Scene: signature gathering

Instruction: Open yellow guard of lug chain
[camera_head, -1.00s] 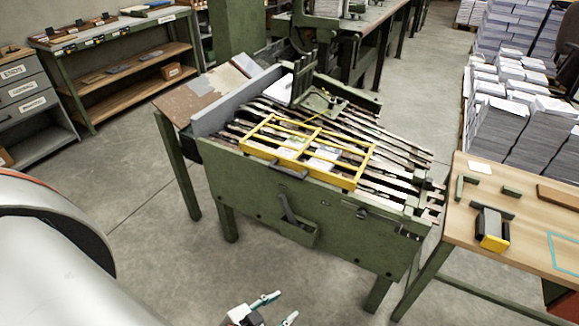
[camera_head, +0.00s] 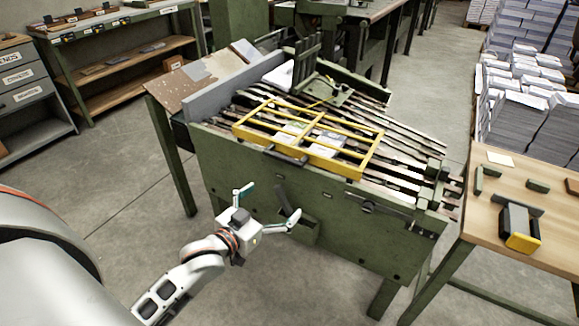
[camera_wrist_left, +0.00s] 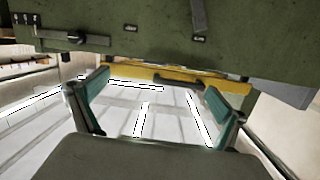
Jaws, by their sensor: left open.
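The yellow guard (camera_head: 372,158) is a rectangular frame with crossbars, lying flat over the dark slats of the lug chain (camera_head: 410,150) on the green machine. A dark handle (camera_head: 285,156) sits on its near edge. My left gripper (camera_head: 268,205) is open and empty, in front of the machine's near side and below that handle. The left wrist view shows my left gripper's spread fingers (camera_wrist_left: 155,82), with the guard's yellow edge (camera_wrist_left: 130,72) and dark handle (camera_wrist_left: 178,80) beyond them. My right gripper is not in view.
The machine's green front panel (camera_head: 235,170) stands close to my left gripper, with a lever and small bracket (camera_head: 291,212) on it. A wooden table (camera_head: 500,180) with small tools stands at right. Paper stacks (camera_head: 530,120) are behind it. Floor at left is clear.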

